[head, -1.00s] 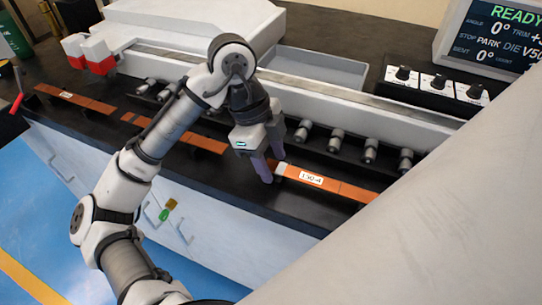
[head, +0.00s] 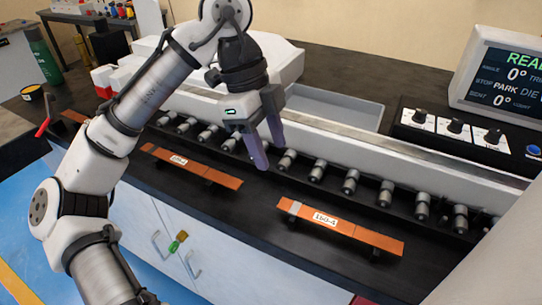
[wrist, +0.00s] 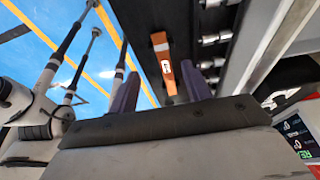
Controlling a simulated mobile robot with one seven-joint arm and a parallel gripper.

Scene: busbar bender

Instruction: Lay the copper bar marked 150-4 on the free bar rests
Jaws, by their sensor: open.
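The copper bar marked 150-4 (head: 340,228) lies flat near the front edge of the dark bench in the head view, on small dark supports (head: 376,253). Its white label faces up. My gripper (head: 268,155) is open and empty, above the bench, up and to the left of this bar and apart from it. In the wrist view, a labelled copper bar (wrist: 163,68) shows beyond and between my open fingers (wrist: 157,88); its mark is too small to read there. I cannot make out which bar rests are free.
Another labelled copper bar (head: 190,165) lies to the left, and part of a third (head: 74,115) shows behind my arm. A row of grey rollers (head: 351,181) runs behind the bars. A control box with knobs (head: 455,127) and a display (head: 505,75) stand at the right.

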